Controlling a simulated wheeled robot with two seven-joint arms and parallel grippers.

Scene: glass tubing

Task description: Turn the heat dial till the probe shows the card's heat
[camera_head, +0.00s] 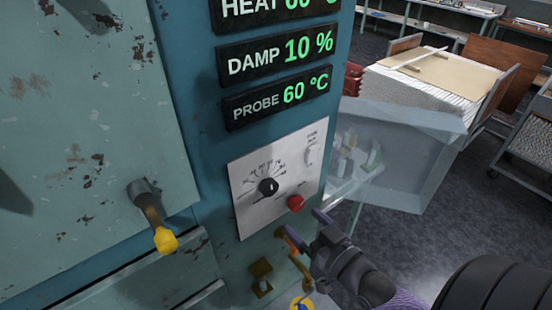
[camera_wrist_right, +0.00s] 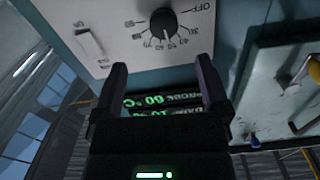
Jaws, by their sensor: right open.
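The heat dial (camera_head: 268,187) is a black knob on a white scale plate (camera_head: 245,205) on the blue cabinet. It also shows at the top of the right wrist view (camera_wrist_right: 164,20). The probe display (camera_head: 277,98) reads 60 °C in green. The heat display (camera_head: 275,8) above it is cut by the frame edge and seems to read 60 °C. My right gripper (camera_head: 303,228) is open and empty, below and right of the dial, apart from it. In the wrist view its two fingers (camera_wrist_right: 162,68) point toward the panel. No card shows. My left gripper is out of view.
A red button (camera_head: 295,203) sits right of the dial, close to my right gripper. A damp display (camera_head: 277,58) reads 10 %. A yellow-tipped handle (camera_head: 160,230) juts from the door at left. A clear box (camera_head: 395,150) and a loaded cart (camera_head: 430,85) stand at right.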

